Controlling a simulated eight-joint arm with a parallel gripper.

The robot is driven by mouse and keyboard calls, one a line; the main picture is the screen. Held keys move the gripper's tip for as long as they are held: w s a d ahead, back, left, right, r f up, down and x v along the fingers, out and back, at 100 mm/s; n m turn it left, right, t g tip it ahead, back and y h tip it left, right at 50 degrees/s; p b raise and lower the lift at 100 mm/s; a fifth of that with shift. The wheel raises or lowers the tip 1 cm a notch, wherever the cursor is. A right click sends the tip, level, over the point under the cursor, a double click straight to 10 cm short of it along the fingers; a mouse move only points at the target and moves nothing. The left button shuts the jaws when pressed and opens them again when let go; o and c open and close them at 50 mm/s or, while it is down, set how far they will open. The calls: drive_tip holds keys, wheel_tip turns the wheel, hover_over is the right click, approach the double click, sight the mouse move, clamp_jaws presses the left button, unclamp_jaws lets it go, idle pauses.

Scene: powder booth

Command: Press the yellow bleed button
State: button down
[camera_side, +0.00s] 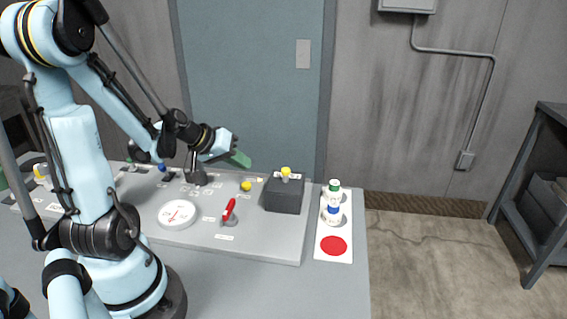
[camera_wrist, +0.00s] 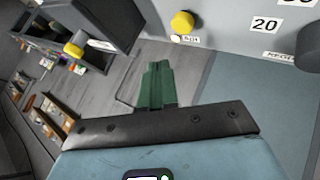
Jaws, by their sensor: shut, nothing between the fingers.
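A round yellow button (camera_side: 246,186) sits on the grey panel (camera_side: 262,240), left of a dark box. It also shows at the top of the wrist view (camera_wrist: 182,24), beside a small white label I cannot read clearly. A second yellow knob (camera_side: 286,173) stands on top of the dark box (camera_side: 284,194); it shows in the wrist view too (camera_wrist: 75,48). I cannot tell from the labels which one is the bleed button. My gripper (camera_side: 241,159), with green fingers (camera_wrist: 157,85), is shut and empty. It is above the panel's back part, apart from both yellow parts.
A red-handled lever (camera_side: 229,209) and a white round gauge (camera_side: 177,214) are on the panel's front half. A black knob (camera_side: 197,177) rises near my wrist.

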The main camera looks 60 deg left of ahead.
drive_tip(key=shift+f, duration=1.4)
drive_tip(key=shift+f, duration=0.2)
idle(1.0)
drive_tip(key=shift+f, duration=0.25)
drive_tip(key=shift+f, duration=0.4)
idle(0.7)
drive_tip(key=shift+r, duration=0.85)
drive_tip(key=shift+r, duration=2.5)
